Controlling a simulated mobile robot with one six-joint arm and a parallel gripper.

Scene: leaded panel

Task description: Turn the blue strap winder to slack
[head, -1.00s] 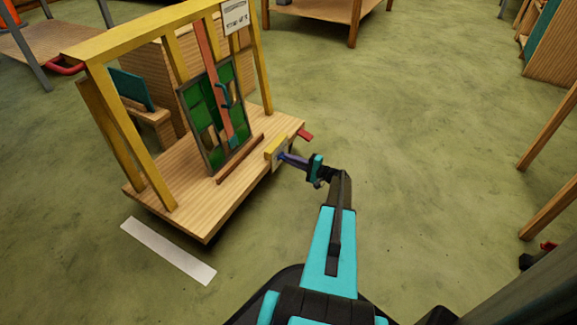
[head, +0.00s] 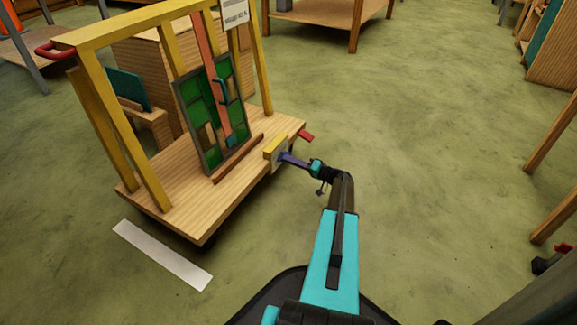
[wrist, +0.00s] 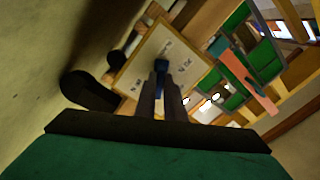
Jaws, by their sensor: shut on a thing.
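The blue strap winder (head: 284,157) sticks out from a pale plate with a yellow edge (head: 273,150) on the near right side of the wooden cart. My gripper (head: 291,160) reaches it from the right and is shut on it. In the wrist view the blue winder (wrist: 162,68) shows between my fingertips (wrist: 161,78), in front of the plate (wrist: 185,58), which bears small dark markings too blurred to read. The salmon strap (head: 207,45) runs down over the green leaded panel (head: 190,100), which leans upright on the cart. I cannot tell how tight the strap is.
The cart has a yellow frame (head: 120,32) and a wooden deck (head: 165,205). A red pedal-like piece (head: 306,136) juts from its right corner. A white strip (head: 160,254) lies on the floor. The floor right of the cart is open; wooden legs (head: 553,215) stand at far right.

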